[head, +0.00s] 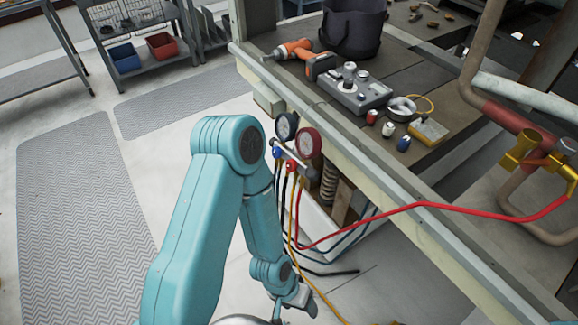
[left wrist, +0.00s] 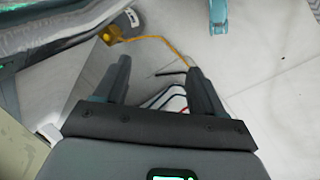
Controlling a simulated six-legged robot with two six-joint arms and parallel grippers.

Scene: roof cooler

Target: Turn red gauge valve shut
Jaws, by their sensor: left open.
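The gauge set hangs at the edge of the workbench in the head view, with a dark-blue-rimmed gauge (head: 286,126) and a red-rimmed gauge (head: 308,143). Below them, a small red valve knob (head: 291,165) sits beside a blue knob (head: 277,153). Red, yellow and dark hoses run from the set. My left gripper (head: 297,300) is low, well below the red knob and apart from it. In the left wrist view my left gripper (left wrist: 158,68) is open with nothing between its fingers; the red knob cannot be made out there. My right gripper is not in view.
The workbench edge (head: 385,175) runs diagonally beside the gauges. On top lie an orange drill (head: 303,57), a grey device (head: 352,88) and a dark bucket (head: 352,28). The red hose (head: 430,205) stretches right to yellow fittings (head: 525,150). The floor at left is open.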

